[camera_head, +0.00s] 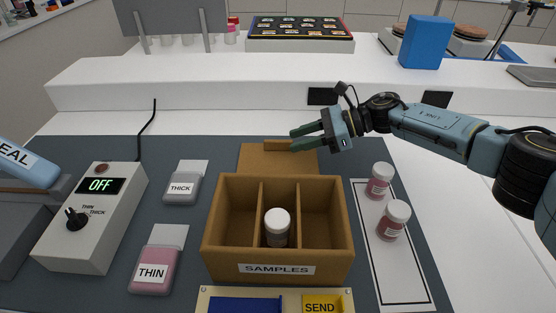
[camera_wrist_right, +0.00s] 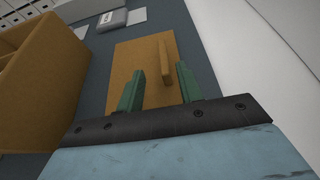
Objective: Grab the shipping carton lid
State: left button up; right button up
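The shipping carton lid (camera_head: 250,158) is a flat brown panel lying on the dark mat just behind the carton. It has a raised handle bar (camera_head: 278,145). In the right wrist view the lid (camera_wrist_right: 125,55) lies flat, with its handle (camera_wrist_right: 164,58) upright. My right gripper (camera_head: 292,140) is over the lid, open and empty. In the wrist view its green fingers (camera_wrist_right: 161,76) are spread apart, and the handle lies beyond and between their tips. The open brown carton (camera_head: 230,230), marked SAMPLES, has three compartments; a white-capped jar (camera_head: 277,228) stands in the middle one. My left gripper is out of view.
Two pink jars (camera_head: 379,182) (camera_head: 393,220) stand on a white strip right of the carton. THICK (camera_head: 180,188) and THIN (camera_head: 152,270) pouches and a control box (camera_head: 92,220) reading OFF are at left. A white raised shelf (camera_head: 220,85) runs behind.

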aim_at(283, 140)
jog(key=x, duration=0.5)
jog(key=shift+w+a+r, duration=0.1)
jog(key=shift+w+a, duration=0.25)
jog(key=shift+a, duration=0.1)
grip_shut()
